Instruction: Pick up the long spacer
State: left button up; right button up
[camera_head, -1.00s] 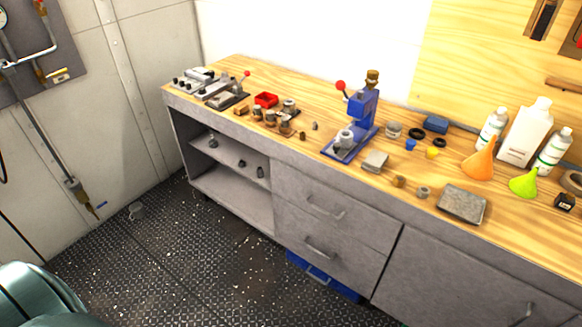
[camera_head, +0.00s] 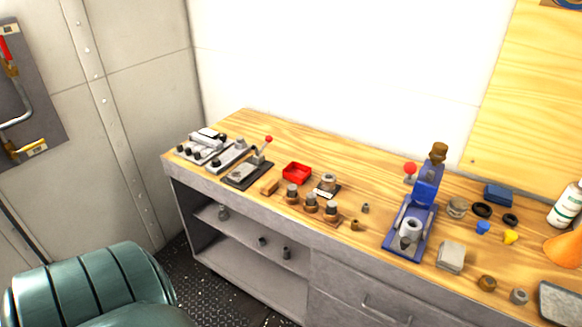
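I cannot tell for sure which piece is the long spacer. Several small round parts are candidates. On the wooden bench top are a small grey cylinder (camera_head: 365,208), a brass-coloured piece (camera_head: 355,225), a brown ring-like piece (camera_head: 487,283) and a grey one (camera_head: 519,296). On the upper shelf of the open bay stand a grey cylinder (camera_head: 223,213) and two dark ones, a short one (camera_head: 263,241) and a taller one (camera_head: 286,252). Neither gripper is in view.
The workbench (camera_head: 232,267) runs along the white wall. On it are a blue press (camera_head: 424,192), a red tray (camera_head: 297,173), a wooden block with capped posts (camera_head: 321,215), a lever fixture (camera_head: 248,174), and a grey block (camera_head: 451,256). A bottle (camera_head: 567,205) stands at right.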

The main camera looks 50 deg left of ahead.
aim_at(286, 250)
jog(key=j+z, duration=0.15)
jog(key=j, duration=2.8)
jog(key=i, duration=0.05)
